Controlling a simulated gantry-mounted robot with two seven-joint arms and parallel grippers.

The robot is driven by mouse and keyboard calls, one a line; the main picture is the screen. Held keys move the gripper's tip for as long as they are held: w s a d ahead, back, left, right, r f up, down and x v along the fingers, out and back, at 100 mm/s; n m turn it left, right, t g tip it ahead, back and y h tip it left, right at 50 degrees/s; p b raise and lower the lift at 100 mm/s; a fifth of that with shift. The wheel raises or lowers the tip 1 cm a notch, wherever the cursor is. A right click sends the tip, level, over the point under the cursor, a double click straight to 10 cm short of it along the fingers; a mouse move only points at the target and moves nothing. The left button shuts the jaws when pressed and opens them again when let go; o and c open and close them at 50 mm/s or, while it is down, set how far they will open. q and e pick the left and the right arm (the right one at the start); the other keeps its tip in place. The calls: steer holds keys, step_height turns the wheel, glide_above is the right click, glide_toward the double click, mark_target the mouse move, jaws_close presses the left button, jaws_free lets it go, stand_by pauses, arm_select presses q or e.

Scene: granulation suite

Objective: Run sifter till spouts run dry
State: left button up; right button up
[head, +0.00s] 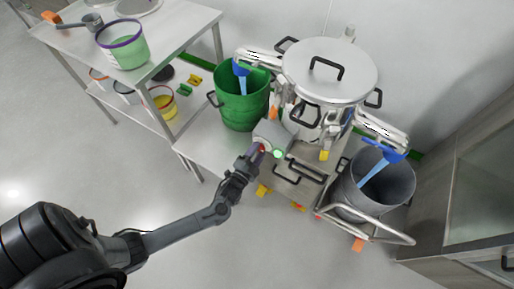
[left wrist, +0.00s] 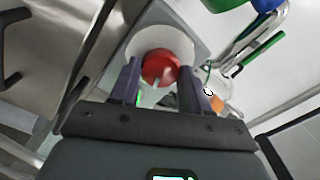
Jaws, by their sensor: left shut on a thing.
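The sifter (head: 328,70) has a round steel lid with black handles. Its left spout (head: 258,58) ends in a blue sleeve over a green drum (head: 242,112). Its right spout (head: 380,128) ends in a blue sleeve over a grey drum (head: 396,190). A pale blue strip runs down below each sleeve; I cannot tell whether it is flowing material. My left gripper (head: 259,151) is at the grey control box (head: 276,133), beside a lit green lamp (head: 277,154). In the left wrist view its fingers (left wrist: 160,82) are shut on a red knob (left wrist: 160,65) on a white round base. My right gripper is out of view.
A steel table (head: 70,37) at upper left holds a pale green bucket (head: 124,46) and a scoop. Its lower shelf holds more containers. A cart handle (head: 365,231) juts forward below the grey drum. A cabinet (head: 470,190) stands at right.

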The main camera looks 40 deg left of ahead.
arm_select(q)
steer(key=m+p, duration=0.1)
steer(key=m, duration=0.2)
steer(key=shift+r+p, duration=0.1)
steer(key=shift+p, duration=0.3)
steer(key=shift+m+p, duration=0.3)
steer(key=shift+m, duration=0.3)
steer(key=o, duration=1.1)
steer(key=shift+c, duration=0.2)
steer(key=shift+s, duration=0.1)
steer(key=shift+s+d, duration=0.1)
steer(key=shift+s, duration=0.2)
steer(key=s+d+p, duration=0.2)
steer(key=s, duration=0.8)
